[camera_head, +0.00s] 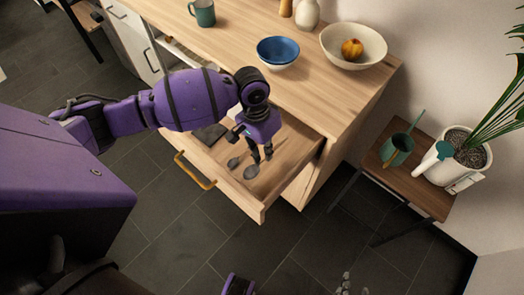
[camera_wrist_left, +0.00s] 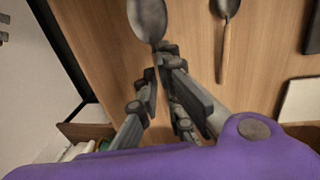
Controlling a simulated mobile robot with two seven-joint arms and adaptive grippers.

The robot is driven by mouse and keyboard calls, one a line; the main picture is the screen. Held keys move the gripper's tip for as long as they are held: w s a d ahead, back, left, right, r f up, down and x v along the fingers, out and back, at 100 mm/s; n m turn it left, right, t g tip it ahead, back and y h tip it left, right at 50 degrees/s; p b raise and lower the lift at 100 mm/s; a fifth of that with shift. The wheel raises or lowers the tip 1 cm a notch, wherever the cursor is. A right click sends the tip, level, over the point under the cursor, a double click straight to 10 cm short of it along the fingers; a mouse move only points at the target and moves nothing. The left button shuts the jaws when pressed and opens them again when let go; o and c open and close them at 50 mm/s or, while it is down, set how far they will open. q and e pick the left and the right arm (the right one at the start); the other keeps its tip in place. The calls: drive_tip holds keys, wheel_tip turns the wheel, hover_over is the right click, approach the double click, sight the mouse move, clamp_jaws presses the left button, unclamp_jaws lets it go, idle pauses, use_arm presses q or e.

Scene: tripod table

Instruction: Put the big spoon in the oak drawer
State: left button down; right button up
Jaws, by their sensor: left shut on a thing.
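The oak drawer (camera_head: 232,196) is pulled out from the cabinet under the wooden top. My left gripper (camera_head: 261,155) points down over it, its fingers shut on the big spoon (camera_head: 251,172). In the left wrist view the big spoon's grey bowl (camera_wrist_left: 148,18) sticks out beyond the fingertips (camera_wrist_left: 163,80). The fingers hide most of its handle. The bowl is over the drawer; I cannot tell whether it touches the bottom. My right gripper seems to show only as grey parts (camera_head: 346,284) at the lower edge, its fingers unclear.
A second spoon (camera_wrist_left: 226,45) with a wooden handle lies in the drawer beside the held one. A dark flat item (camera_head: 210,132) lies further left inside. Bowls (camera_head: 278,52) and a mug (camera_head: 202,13) stand on the top.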

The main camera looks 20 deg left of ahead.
sight(266, 167)
use_arm(q)
wheel_tip(266, 167, down, 2)
wheel_tip(266, 167, down, 4)
drive_tip(key=shift+r, duration=0.1)
use_arm(e)
drive_tip(key=shift+s+a+f, duration=0.1)
drive_tip(key=shift+s+f, duration=0.15)
drive_tip(key=shift+f, duration=0.3)
drive_tip(key=shift+s, duration=0.15)
use_arm(q)
drive_tip(key=c, duration=1.9)
unclamp_jaws()
use_arm(e)
drive_tip(key=shift+s, duration=0.15)
